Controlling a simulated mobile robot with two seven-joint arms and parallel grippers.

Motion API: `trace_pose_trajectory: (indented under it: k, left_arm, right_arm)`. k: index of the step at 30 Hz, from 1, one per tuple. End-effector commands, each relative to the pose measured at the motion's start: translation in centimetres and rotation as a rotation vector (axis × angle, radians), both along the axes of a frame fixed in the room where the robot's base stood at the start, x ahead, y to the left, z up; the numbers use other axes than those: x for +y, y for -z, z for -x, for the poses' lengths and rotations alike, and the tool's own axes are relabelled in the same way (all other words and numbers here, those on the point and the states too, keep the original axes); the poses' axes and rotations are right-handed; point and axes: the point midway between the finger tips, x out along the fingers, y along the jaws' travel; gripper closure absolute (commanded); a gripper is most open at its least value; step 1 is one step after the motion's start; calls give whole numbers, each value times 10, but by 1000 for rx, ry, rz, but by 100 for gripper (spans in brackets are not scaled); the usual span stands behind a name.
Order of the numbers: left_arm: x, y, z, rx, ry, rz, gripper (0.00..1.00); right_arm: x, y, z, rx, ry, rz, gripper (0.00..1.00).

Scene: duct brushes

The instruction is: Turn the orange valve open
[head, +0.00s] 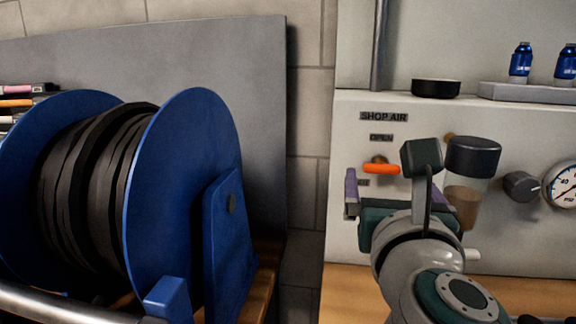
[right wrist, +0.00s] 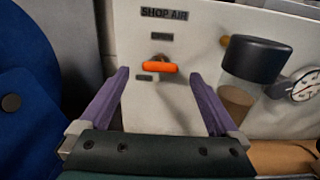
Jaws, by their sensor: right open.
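The orange valve (head: 381,168) is a short orange handle on the pale panel under the "SHOP AIR" and "OPEN" labels. Its handle lies roughly level, pointing sideways. It also shows in the right wrist view (right wrist: 158,66), ahead of the gap between the fingers. My right gripper (right wrist: 158,82) is open and empty, with its purple fingers apart on either side of the valve's line of sight. In the head view my right gripper (head: 392,190) is below the valve and in front of the panel, apart from the handle. My left gripper is not in view.
A clear filter bowl with a dark cap (head: 473,158) stands close right of the valve. A dark knob (head: 520,186) and a pressure gauge (head: 564,186) are further right. A large blue hose reel (head: 190,190) fills the left. A wooden bench (head: 345,290) lies below the panel.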

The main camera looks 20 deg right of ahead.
Motion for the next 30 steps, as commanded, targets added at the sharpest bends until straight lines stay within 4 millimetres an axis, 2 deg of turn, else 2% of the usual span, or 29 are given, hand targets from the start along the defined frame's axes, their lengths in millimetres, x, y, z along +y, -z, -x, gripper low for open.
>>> trace_pose_trajectory:
  k: [6, 16, 30]
  left_arm:
    - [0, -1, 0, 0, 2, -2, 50]
    - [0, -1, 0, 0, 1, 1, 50]
    - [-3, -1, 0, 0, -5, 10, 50]
  right_arm:
    - [-14, 0, -22, -1, 0, 2, 3]
    - [-16, 0, -26, 0, 0, 0, 3]
    - [-16, 0, -26, 0, 0, 1, 55]
